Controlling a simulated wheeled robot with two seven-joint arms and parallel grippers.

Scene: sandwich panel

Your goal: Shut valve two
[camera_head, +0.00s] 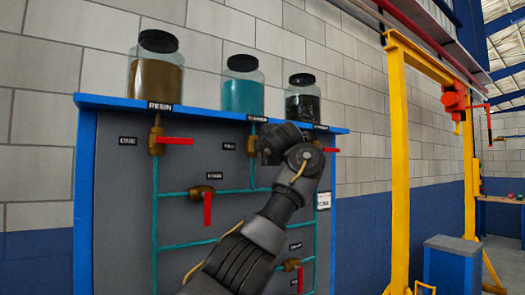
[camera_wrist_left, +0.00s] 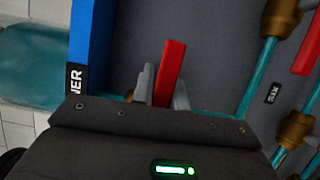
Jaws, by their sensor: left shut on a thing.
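Valve two (camera_head: 252,146) sits on the pipe below the teal jar, beside a small label. My left gripper (camera_head: 266,148) is in front of it and hides its handle in the head view. In the left wrist view the red handle (camera_wrist_left: 170,68) stands between the two grey fingers of my left gripper (camera_wrist_left: 163,92), which are shut on it. The handle lies roughly across the pipe, slightly tilted. The valve body is mostly hidden behind the gripper there. My right gripper is in neither view.
Valve one (camera_head: 157,140) has its red handle sideways. A lower valve (camera_head: 202,192) has its handle hanging down. The teal jar (camera_head: 242,95) stands on the blue ledge between a brown jar (camera_head: 156,80) and a dark jar (camera_head: 303,103). A yellow frame (camera_head: 398,170) stands right.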

